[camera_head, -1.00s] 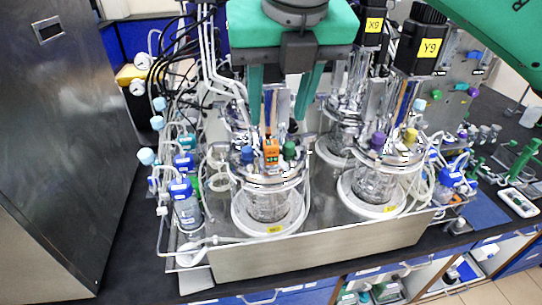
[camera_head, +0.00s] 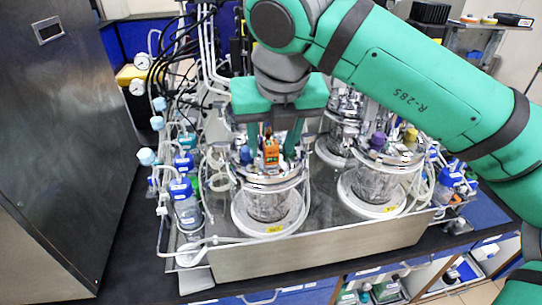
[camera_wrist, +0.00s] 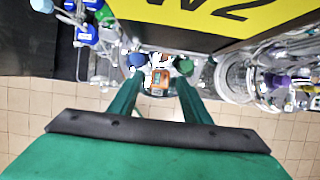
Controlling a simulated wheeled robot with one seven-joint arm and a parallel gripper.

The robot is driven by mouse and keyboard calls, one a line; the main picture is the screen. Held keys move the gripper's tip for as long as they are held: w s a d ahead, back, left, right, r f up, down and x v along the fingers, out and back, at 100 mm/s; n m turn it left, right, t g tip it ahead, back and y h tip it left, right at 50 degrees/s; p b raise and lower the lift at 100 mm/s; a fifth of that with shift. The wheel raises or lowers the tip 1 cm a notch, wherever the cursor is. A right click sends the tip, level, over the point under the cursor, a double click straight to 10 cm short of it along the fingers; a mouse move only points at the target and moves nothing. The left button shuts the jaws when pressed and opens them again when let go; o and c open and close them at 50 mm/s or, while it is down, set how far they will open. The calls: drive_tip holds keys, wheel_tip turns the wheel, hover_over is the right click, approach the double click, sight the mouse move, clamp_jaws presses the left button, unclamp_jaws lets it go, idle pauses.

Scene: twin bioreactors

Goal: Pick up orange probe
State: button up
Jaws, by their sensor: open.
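The orange probe (camera_head: 271,152) stands upright in the lid of the front-left glass bioreactor (camera_head: 266,205). It has a small orange block-shaped head and also shows in the wrist view (camera_wrist: 160,78). My gripper (camera_head: 271,150) points down over this lid. Its two green fingers are apart, one on each side of the orange probe, with the tips near the lid's height. In the wrist view my gripper (camera_wrist: 158,70) is open, with the orange head between and just beyond the fingers. I cannot tell whether either finger touches it.
A second bioreactor (camera_head: 377,185) stands to the right. Tubes and blue-capped bottles (camera_head: 185,205) crowd the left. A yellow-labelled block (camera_wrist: 210,18) stands close beyond the gripper.

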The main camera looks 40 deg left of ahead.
clamp_jaws()
idle(0.3)
